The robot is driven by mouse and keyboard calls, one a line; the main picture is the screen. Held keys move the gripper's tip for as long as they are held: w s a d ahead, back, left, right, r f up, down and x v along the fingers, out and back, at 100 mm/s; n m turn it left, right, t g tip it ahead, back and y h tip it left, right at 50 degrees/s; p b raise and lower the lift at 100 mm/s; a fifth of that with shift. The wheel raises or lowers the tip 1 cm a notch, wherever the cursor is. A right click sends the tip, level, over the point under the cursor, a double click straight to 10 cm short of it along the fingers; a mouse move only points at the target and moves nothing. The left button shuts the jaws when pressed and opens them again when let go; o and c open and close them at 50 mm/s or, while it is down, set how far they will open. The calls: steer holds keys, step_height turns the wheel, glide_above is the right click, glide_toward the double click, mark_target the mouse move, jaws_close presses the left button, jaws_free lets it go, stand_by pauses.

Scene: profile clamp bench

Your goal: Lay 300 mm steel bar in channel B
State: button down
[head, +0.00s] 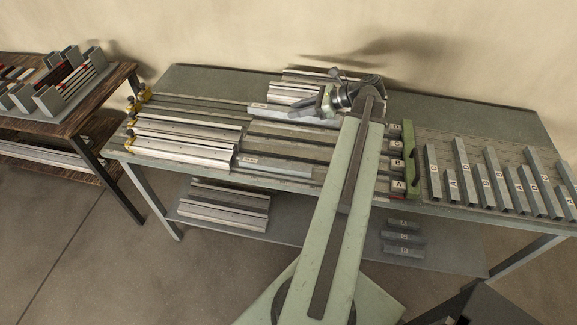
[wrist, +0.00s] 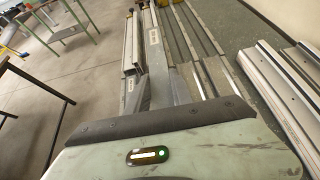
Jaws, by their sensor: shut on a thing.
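My gripper (head: 328,102) is shut on a grey steel bar (head: 268,109) and holds it over the far side of the bench fixture. The held bar runs roughly along the channels and has a small white label, unreadable here. In the wrist view the bar (wrist: 155,55) extends away from my gripper (wrist: 170,92). Tags A (head: 398,186), B (head: 396,163), C (head: 396,146) and D mark the channels from near to far. Channel B's tag is clear, but my arm hides part of the channels. Another labelled bar (head: 277,167) lies in the nearest channel area.
A green end plate (head: 409,150) stands at the channels' right end. Several lettered grey bars (head: 487,180) lie to its right. Silvery profiles (head: 185,140) with yellow clamps (head: 137,100) cover the left end. More profiles (head: 300,88) lie behind. A wooden rack table (head: 110,95) stands left.

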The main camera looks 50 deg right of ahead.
steer(key=b, duration=0.2)
glide_above(293, 152)
step_height(293, 152, down, 5)
step_height(293, 152, down, 10)
steer(key=b, duration=1)
steer(key=shift+d, duration=0.1)
steer(key=c, duration=1.1)
jaws_free()
steer(key=shift+r, duration=0.15)
